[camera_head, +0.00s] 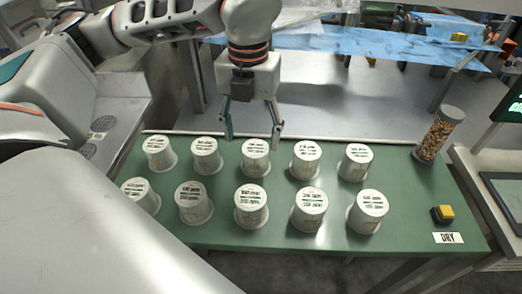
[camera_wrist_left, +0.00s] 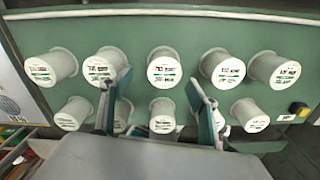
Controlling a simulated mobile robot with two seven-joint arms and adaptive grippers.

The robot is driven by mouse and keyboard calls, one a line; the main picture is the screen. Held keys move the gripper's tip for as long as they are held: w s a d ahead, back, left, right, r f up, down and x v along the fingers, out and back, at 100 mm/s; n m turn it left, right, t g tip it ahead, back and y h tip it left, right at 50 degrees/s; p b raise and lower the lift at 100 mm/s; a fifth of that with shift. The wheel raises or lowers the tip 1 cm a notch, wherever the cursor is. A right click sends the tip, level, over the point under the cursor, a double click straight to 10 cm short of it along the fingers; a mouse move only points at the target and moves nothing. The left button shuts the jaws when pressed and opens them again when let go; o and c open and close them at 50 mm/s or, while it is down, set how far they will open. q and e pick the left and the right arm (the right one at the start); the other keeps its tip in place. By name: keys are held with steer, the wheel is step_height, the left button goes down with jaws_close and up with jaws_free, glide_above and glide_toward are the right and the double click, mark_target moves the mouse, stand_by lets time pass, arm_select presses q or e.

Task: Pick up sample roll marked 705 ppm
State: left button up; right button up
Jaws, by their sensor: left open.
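Several white sample rolls with printed lids stand upright in two rows on a green table (camera_head: 330,238). My left gripper (camera_head: 252,140) is open and empty, pointing down above and just behind the middle roll of the back row (camera_head: 256,158). In the left wrist view that roll (camera_wrist_left: 163,70) shows between and beyond the open fingers (camera_wrist_left: 157,97); its label may read 705 ppm, but the print is too small to be sure. The fingers partly hide some front-row rolls there. The front-row middle roll (camera_head: 251,206) is nearer the head camera. My right gripper is not in view.
A clear cylinder of orange pieces (camera_head: 438,136) stands at the table's right. A yellow button (camera_head: 442,213) and a DRY label (camera_head: 448,238) are at the right front. Blue film (camera_head: 375,43) stretches behind the table. Neighbouring rolls leave narrow gaps.

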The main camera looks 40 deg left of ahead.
mark_target(255, 147)
arm_select(q)
steer(key=shift+s+f, duration=0.1)
steer(key=shift+f, duration=0.5)
steer(key=f, duration=0.3)
steer(key=f+b, duration=0.1)
steer(key=f, duration=0.1)
steer(key=shift+w+d+f, duration=0.2)
steer(key=shift+w+d, duration=0.1)
steer(key=shift+w, duration=0.05)
steer(key=shift+r, duration=0.1)
steer(key=c, duration=1.3)
